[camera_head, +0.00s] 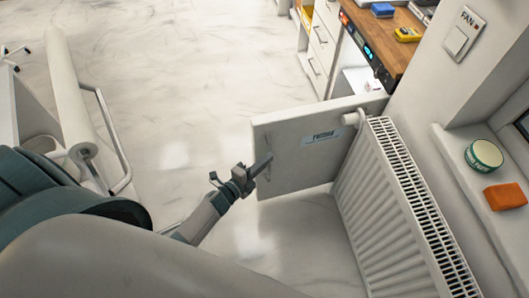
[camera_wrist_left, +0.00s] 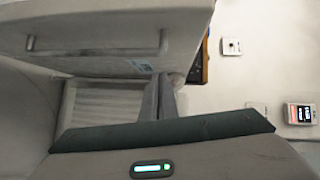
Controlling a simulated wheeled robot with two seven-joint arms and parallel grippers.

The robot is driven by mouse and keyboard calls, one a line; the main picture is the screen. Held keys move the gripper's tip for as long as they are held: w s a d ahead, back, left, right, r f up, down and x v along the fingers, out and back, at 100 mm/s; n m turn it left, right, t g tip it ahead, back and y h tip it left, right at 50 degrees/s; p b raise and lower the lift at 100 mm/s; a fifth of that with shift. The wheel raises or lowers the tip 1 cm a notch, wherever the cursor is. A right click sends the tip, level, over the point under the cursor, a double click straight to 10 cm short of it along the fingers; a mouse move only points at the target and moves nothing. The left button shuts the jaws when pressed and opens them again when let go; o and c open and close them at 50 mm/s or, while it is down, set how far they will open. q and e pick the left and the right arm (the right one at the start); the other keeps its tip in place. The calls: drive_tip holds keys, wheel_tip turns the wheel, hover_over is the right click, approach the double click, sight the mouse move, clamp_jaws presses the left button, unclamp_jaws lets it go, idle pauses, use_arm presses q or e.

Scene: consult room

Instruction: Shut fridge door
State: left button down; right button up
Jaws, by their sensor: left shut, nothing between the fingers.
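The fridge door (camera_head: 295,185) is a pale flat panel with a small label, standing wide open out from the counter unit, beside the radiator. In the left wrist view the door (camera_wrist_left: 120,18) fills the top, with a bar handle (camera_wrist_left: 95,53) across its face. The fridge (camera_head: 357,82) is under the wooden counter, with a lit control strip; its inside is mostly hidden. My left gripper (camera_head: 266,162) is shut and empty, its fingertips in front of the door's labelled face; I cannot tell whether they touch. Its fingers (camera_wrist_left: 158,88) also show in the wrist view. My right gripper is out of view.
A white radiator (camera_head: 385,200) stands close to the door on the right. A windowsill (camera_head: 470,190) holds a green-and-white tin and an orange block. A wheeled couch or stand with rails (camera_head: 75,110) is at left. The floor (camera_head: 190,80) between is clear.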

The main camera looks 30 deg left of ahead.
use_arm(q)
drive_tip(key=shift+w+a+f, duration=0.15)
drive_tip(key=shift+w+a, duration=0.3)
drive_tip(key=shift+w, duration=0.2)
drive_tip(key=shift+w+a+f, duration=0.15)
drive_tip(key=shift+w+a, duration=0.25)
drive_tip(key=shift+w, duration=0.2)
drive_tip(key=shift+a, duration=0.1)
